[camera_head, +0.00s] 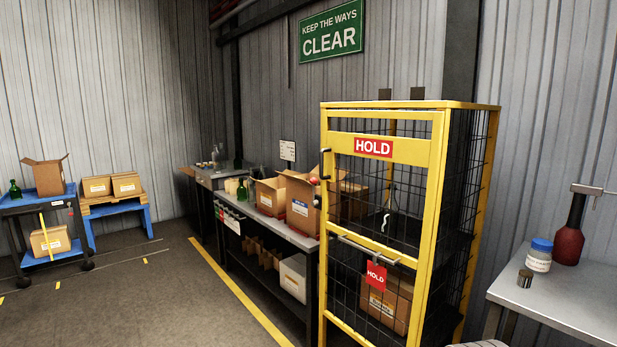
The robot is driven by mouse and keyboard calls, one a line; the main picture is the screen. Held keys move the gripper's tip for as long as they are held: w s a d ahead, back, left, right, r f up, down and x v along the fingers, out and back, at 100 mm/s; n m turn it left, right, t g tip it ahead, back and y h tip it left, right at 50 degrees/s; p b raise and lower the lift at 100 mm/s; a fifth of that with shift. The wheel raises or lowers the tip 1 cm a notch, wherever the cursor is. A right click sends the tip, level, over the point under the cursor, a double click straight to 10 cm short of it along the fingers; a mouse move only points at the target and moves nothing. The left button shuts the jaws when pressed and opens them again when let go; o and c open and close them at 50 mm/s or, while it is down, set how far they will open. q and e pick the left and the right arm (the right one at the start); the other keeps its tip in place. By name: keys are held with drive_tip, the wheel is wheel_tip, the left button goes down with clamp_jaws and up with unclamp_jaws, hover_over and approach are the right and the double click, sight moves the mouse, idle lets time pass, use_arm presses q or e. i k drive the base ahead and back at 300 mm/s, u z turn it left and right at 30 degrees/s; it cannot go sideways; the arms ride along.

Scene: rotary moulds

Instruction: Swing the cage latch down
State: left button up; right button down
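The yellow-framed cage (432,200) with black mesh stands right of centre, and its door appears closed. A small dark fitting (325,165) sits on the door's left post, with a small red knob (314,181) by its lower end; it looks like the latch, but its exact position is too small to tell. A grey horizontal bar (368,250) crosses the door lower down, and a red HOLD tag (376,275) hangs there. A red HOLD sign (373,147) is on the upper door.
A workbench (290,236) with open cartons (300,200) stands left of the cage. A grey table (575,300) at right holds a blue-lidded jar (539,256) and a dark red bottle (568,243). A blue cart (45,205) stands far left. The left floor is clear.

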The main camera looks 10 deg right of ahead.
sight(314, 180)
drive_tip(key=u, duration=0.35)
drive_tip(key=i, duration=0.45)
drive_tip(key=u, duration=0.65)
drive_tip(key=i, duration=1.65)
drive_tip(key=z, duration=0.75)
